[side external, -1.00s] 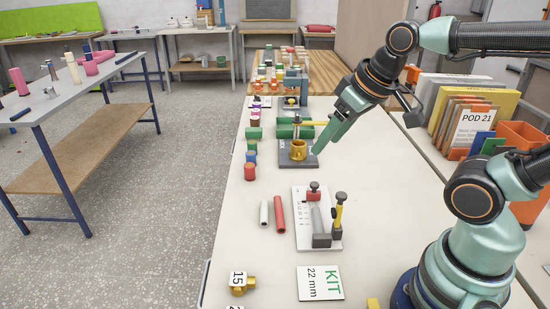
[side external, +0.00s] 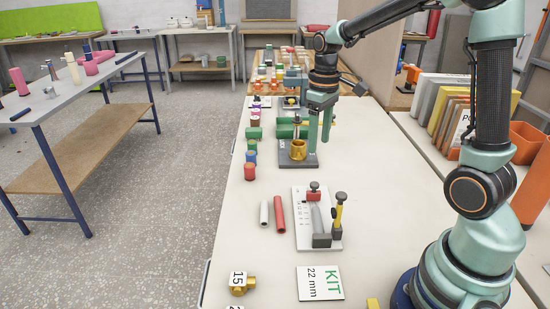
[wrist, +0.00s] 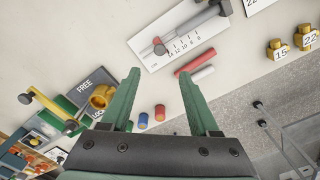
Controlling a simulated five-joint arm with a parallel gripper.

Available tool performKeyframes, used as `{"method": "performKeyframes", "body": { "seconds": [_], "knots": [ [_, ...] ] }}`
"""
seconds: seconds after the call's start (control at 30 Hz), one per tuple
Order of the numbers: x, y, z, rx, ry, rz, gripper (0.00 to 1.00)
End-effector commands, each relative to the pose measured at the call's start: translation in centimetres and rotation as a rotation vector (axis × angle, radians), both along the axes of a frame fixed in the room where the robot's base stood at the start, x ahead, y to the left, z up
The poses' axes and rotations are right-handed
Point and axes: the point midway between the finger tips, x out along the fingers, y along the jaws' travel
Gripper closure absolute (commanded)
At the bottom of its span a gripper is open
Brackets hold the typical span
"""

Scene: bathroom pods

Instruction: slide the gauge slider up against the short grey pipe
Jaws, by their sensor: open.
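The gauge is a white plate (side external: 302,222) with a printed scale, lying on the bench; it also shows in the wrist view (wrist: 183,48). Its slider has a red knob (side external: 314,192) and stands near the far end of the plate; the slider is at the left in the wrist view (wrist: 159,47). The short grey pipe (side external: 317,220) lies along the plate between the slider and a dark end block (side external: 321,240). Whether slider and pipe touch is hard to tell. My gripper (side external: 319,143) points down, open and empty, beyond the plate, over the valve fixture area.
A yellow-handled, black-topped piece (side external: 340,207) rises at the plate's right edge. Red (side external: 279,214) and white (side external: 264,214) rods lie to its left. A brass valve (side external: 298,149) stands on a dark plate near my gripper. A KIT 22 mm card (side external: 321,283) lies in front.

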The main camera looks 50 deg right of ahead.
Motion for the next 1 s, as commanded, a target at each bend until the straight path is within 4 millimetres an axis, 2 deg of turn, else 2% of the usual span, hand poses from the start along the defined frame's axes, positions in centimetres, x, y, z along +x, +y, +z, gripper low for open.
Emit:
{"method": "performKeyframes", "body": {
  "seconds": [0.17, 0.5, 0.7, 1.0],
  "knots": [
    [0.0, -0.1, -1.5, 0.001, 0.006, 0.000, 0.38],
    [-0.1, 0.0, -7.9, 0.002, 0.009, 0.000, 0.38],
    [0.0, 0.0, -10.7, 0.001, 0.005, 0.000, 0.38],
    [0.0, 0.0, -12.1, 0.001, 0.002, 0.000, 0.38]
  ]
}}
